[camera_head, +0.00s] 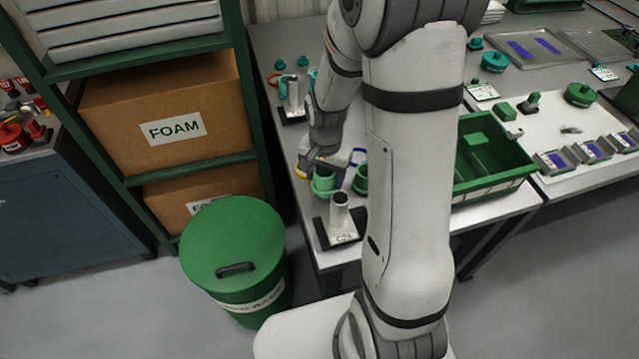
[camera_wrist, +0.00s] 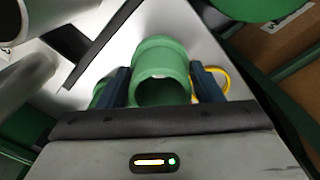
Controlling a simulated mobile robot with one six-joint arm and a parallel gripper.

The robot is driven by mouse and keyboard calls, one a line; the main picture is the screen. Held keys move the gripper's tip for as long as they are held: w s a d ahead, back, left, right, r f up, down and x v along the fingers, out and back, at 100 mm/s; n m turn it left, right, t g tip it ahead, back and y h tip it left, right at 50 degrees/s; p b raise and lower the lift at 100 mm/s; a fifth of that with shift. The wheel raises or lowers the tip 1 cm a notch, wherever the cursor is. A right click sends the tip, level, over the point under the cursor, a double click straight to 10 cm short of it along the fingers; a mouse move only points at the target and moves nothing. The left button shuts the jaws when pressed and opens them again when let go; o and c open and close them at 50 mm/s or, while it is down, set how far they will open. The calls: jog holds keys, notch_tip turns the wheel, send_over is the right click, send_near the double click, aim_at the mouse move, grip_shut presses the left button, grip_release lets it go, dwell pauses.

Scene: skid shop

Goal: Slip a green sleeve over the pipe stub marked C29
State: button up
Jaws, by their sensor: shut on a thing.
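My gripper (camera_head: 322,166) is shut on a green sleeve (camera_head: 323,182), a short collar held upright. In the wrist view the same sleeve (camera_wrist: 161,62) sits between the two dark fingers, with its open bore visible. A grey metal pipe stub (camera_head: 340,212) stands upright on a dark base at the table's front corner, with a small tag that seems to read C29. The sleeve is behind and left of this stub, apart from it. A second green sleeve (camera_head: 361,179) is just right of the held one, partly hidden by my arm.
Another pipe stub (camera_head: 293,96) stands further back, near teal caps. A yellow ring (camera_wrist: 216,80) lies beside the held sleeve. A green crate (camera_head: 495,188) is right of my arm. A green lidded drum (camera_head: 233,240) and a shelf with a FOAM box (camera_head: 165,115) are left.

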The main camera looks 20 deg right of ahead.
jog(key=w+r+n+p, duration=0.4)
jog(key=r+p, duration=0.3)
jog(key=p, duration=0.3)
jog(key=w+r+n+p, duration=0.3)
jog(key=r+p, duration=0.4)
jog(key=p, duration=0.4)
jog(key=shift+w+r+n, duration=0.15)
jog(key=shift+w+n, duration=0.2)
jog(key=shift+n, duration=0.05)
jog(key=shift+a, duration=0.15)
